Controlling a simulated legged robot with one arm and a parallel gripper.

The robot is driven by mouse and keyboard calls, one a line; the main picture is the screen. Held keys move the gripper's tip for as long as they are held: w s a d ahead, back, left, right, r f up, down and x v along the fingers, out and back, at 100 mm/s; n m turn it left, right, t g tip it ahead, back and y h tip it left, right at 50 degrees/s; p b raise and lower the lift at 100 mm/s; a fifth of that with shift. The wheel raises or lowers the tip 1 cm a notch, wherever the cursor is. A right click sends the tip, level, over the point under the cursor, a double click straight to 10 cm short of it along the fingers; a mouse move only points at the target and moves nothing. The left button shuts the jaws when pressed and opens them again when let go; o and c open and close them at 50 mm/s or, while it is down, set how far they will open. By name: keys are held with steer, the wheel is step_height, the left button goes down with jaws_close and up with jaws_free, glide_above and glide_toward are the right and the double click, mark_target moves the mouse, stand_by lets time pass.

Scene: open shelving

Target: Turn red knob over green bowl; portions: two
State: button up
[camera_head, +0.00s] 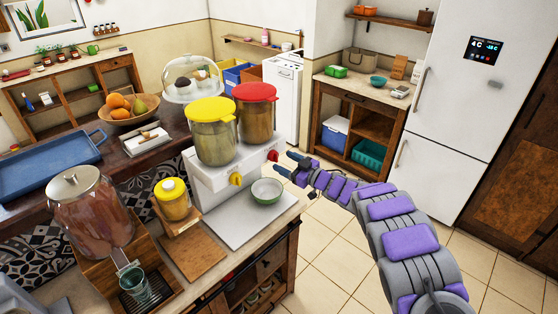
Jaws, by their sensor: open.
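A white dispenser (212,184) stands on the counter with a yellow-lidded canister (213,143) and a red-lidded canister (256,122) on top. The red knob (274,155) is on its front at the right, and a yellow knob (236,179) is to the left. A green bowl (266,191) sits on the white base plate, below and between the knobs, nearer the red one. I cannot make out its contents. My gripper (281,164) is open and empty, its fingers pointing left at the red knob, close to it. Contact is not clear.
A cake dome (188,78), a fruit bowl (130,112) and a blue tray (48,163) are behind. The tiled floor at right is clear.

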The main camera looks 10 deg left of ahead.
mark_target(274, 157)
steer(key=shift+x, duration=1.75)
steer(key=shift+c, duration=0.3)
steer(key=c, duration=1)
steer(key=shift+r+m+p, duration=0.15)
steer(key=shift+m+p, duration=0.25)
steer(key=shift+p, duration=0.3)
